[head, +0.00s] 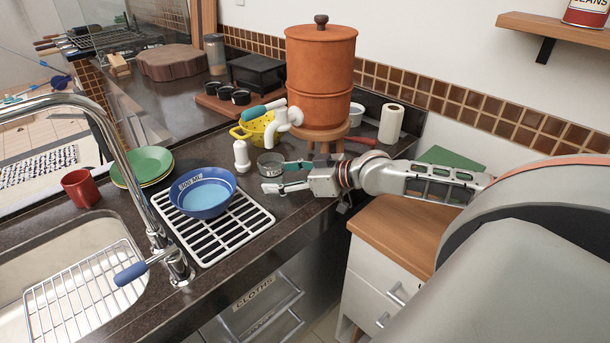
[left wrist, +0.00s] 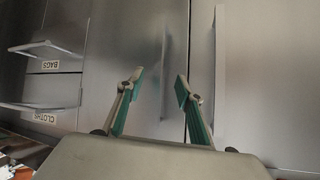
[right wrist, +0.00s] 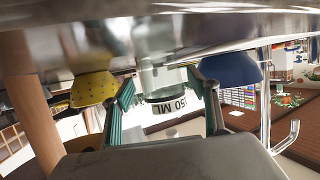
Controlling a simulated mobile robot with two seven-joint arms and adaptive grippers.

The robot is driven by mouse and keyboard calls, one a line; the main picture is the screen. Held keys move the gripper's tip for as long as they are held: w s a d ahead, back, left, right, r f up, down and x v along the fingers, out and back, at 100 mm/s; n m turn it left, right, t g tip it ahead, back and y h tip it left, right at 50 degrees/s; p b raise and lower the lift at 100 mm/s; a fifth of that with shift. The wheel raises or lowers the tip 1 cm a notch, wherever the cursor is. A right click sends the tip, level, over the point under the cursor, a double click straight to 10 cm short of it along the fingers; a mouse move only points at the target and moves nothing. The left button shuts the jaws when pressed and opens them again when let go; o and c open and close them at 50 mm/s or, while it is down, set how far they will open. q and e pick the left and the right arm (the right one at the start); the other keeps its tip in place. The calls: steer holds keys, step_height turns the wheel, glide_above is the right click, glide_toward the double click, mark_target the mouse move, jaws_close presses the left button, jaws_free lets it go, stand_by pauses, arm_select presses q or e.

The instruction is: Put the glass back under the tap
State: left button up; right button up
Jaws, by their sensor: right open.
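My right gripper (head: 277,176) is open around the glass, one finger on each side. In the right wrist view, which is upside down, the glass (right wrist: 165,76) is between the open fingers (right wrist: 160,88); whether they touch it I cannot tell. My left gripper (left wrist: 160,82) is open and empty in front of steel drawers, outside the head view.
A blue bowl (head: 202,198) sits on a white rack (head: 255,222) left of my right gripper. A white shaker (head: 241,156) and a yellow colander (head: 250,131) stand close to the glass. The filter's wooden stand (head: 325,136) is just behind. The sink (head: 30,235) is at left.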

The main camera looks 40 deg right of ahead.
mark_target(283, 177)
steer(key=p+v, duration=0.1)
steer(key=v, duration=0.4)
steer(key=shift+a, duration=0.15)
steer(key=shift+p+v, duration=1.5)
steer(key=shift+v, duration=0.25)
steer(key=shift+s+d+r+p, duration=0.25)
steer(key=shift+s+p, duration=0.2)
steer(key=shift+p, duration=0.1)
steer(key=shift+s+d+r+p, duration=0.2)
steer(key=shift+s+d+p, duration=0.1)
steer(key=shift+s+p, duration=0.3)
